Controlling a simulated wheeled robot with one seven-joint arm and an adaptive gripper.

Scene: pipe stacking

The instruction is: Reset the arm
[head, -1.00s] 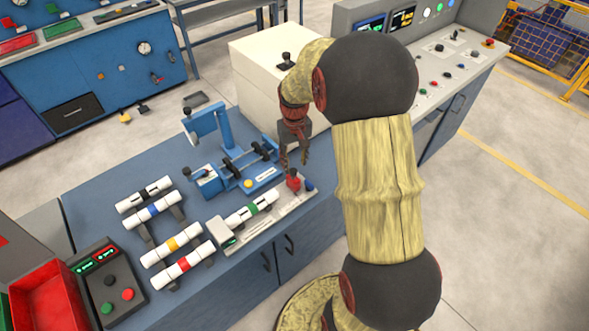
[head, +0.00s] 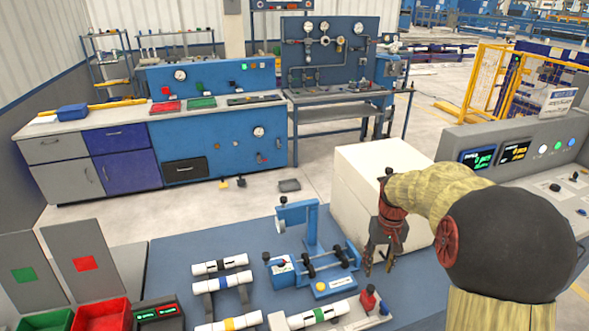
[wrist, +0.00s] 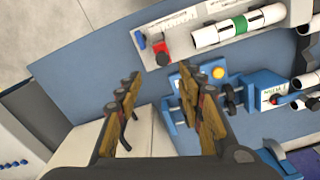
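My gripper (head: 379,268) hangs pointing down above the blue workbench, between the blue test fixture and the white box. In the wrist view its two fingers (wrist: 158,100) stand apart with nothing between them. My gripper is open and empty. The blue fixture (head: 315,262) with black rollers is just left of my gripper. A white pipe with a green band (head: 320,314) lies in a grey holder at the front of the bench; it also shows in the wrist view (wrist: 238,26).
White pipes with black (head: 220,264), blue (head: 222,282) and yellow (head: 229,323) bands rest on stands at the left. The white box (head: 375,165) is close behind my gripper. Green (head: 45,322) and red (head: 101,316) bins stand at front left. A control console (head: 535,150) is at right.

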